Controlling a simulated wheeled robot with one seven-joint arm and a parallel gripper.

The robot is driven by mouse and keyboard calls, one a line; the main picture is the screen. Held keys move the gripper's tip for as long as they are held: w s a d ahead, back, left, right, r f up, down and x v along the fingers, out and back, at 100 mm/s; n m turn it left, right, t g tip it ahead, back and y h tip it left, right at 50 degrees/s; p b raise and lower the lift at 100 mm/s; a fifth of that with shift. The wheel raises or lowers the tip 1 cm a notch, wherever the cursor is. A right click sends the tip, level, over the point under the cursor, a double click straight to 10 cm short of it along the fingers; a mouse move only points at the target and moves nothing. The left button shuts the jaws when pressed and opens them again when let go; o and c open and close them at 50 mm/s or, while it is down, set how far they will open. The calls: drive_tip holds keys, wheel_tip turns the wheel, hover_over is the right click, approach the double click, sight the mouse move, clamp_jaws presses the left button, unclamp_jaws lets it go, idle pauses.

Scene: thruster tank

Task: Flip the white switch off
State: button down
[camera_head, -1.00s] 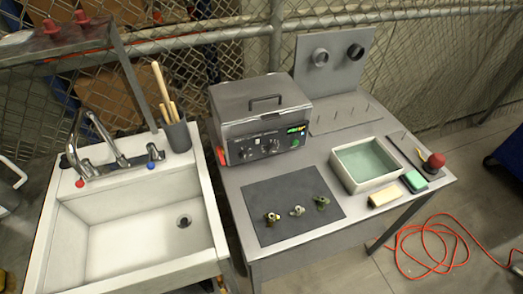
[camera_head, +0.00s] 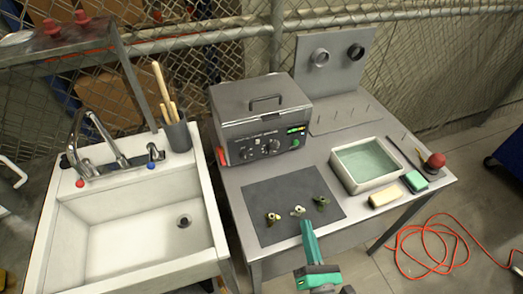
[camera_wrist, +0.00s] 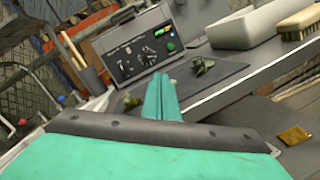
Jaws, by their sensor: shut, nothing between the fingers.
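The grey box-shaped machine (camera_head: 262,108) with a handle on its lid stands at the back left of the metal table. Its front panel (camera_wrist: 143,52) carries dark knobs, small markings and green lit parts at the right. I cannot clearly make out a white switch on it.
Several small metal fittings (camera_head: 298,211) lie on the dark mat (camera_head: 262,190) between my gripper and the machine. A sink (camera_head: 110,240) stands left.

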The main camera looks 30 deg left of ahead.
sight(259, 141)
drive_tip(key=w+a+n, duration=0.1)
drive_tip(key=w+a+r+n+y, duration=0.1)
drive_tip(key=a+n, duration=0.1)
drive_tip(key=w+a+r+n+y, duration=0.1)
drive_tip(key=a+n, duration=0.1)
drive_tip(key=shift+a+r+g, duration=0.1)
drive_tip(key=shift+a+g, duration=0.15)
drive_tip(key=shift+g, duration=0.15)
drive_tip(key=a+n, duration=0.1)
drive_tip(key=a, duration=0.1)
drive_tip(key=w+a+r+n+y, duration=0.1)
drive_tip(key=a, duration=0.2)
drive_tip(key=a+r+n, duration=0.1)
drive_tip(key=a+n, duration=0.1)
drive_tip(key=shift+w+a+r+g+y, duration=0.1)
drive_tip(key=shift+w+a+g+y, duration=0.2)
drive_tip(key=shift+w+g, duration=0.1)
drive_tip(key=shift+w+a, duration=0.1)
drive_tip(key=shift+x, duration=6.9)
drive_tip(key=shift+r, duration=0.1)
